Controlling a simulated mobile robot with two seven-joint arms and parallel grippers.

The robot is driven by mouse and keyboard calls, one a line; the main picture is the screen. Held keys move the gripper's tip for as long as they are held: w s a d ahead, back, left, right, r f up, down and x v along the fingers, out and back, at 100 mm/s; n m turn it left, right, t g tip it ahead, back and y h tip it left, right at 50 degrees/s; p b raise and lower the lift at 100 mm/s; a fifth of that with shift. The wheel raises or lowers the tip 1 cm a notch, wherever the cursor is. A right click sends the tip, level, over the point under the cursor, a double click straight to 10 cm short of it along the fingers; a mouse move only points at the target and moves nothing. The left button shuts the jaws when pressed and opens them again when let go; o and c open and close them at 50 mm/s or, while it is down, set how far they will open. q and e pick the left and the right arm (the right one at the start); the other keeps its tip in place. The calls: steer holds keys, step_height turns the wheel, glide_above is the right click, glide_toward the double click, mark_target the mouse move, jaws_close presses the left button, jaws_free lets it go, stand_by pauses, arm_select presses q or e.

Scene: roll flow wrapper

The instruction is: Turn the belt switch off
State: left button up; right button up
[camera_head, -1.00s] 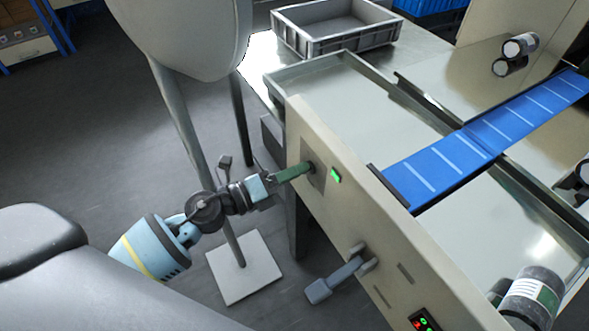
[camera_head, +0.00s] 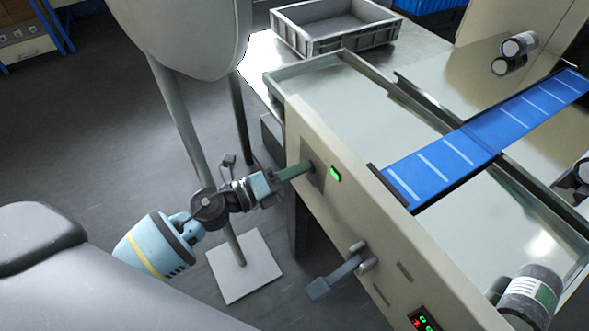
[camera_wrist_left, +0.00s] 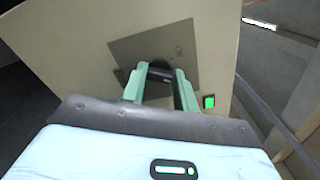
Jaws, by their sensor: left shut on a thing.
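The belt switch is a dark knob (camera_wrist_left: 161,72) on a grey plate (camera_wrist_left: 181,42) set in the machine's beige side panel. My left gripper (camera_head: 310,166) reaches that plate from the left in the head view. Its green fingers (camera_wrist_left: 159,82) are shut on the knob, one on each side, in the left wrist view. In the head view the fingers and arm hide most of the knob. A green lit indicator (camera_head: 335,174) glows just right of the plate; it also shows in the left wrist view (camera_wrist_left: 209,102). My right gripper is not in view.
The blue belt (camera_head: 450,160) with white stripes runs across the machine top. A grey crank handle (camera_head: 335,278) juts from the panel below the switch. Red and green lit buttons (camera_head: 424,320) sit lower right. A grey crate (camera_head: 345,45) stands behind.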

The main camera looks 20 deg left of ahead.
arm_select(q)
steer(key=n+p, duration=0.7)
steer(key=n, duration=0.4)
steer(key=shift+f, duration=0.15)
steer(key=shift+n+p, duration=0.3)
steer(key=shift+n, duration=0.1)
stand_by(0.3)
steer(key=o, duration=1)
steer(key=shift+s+f, duration=0.1)
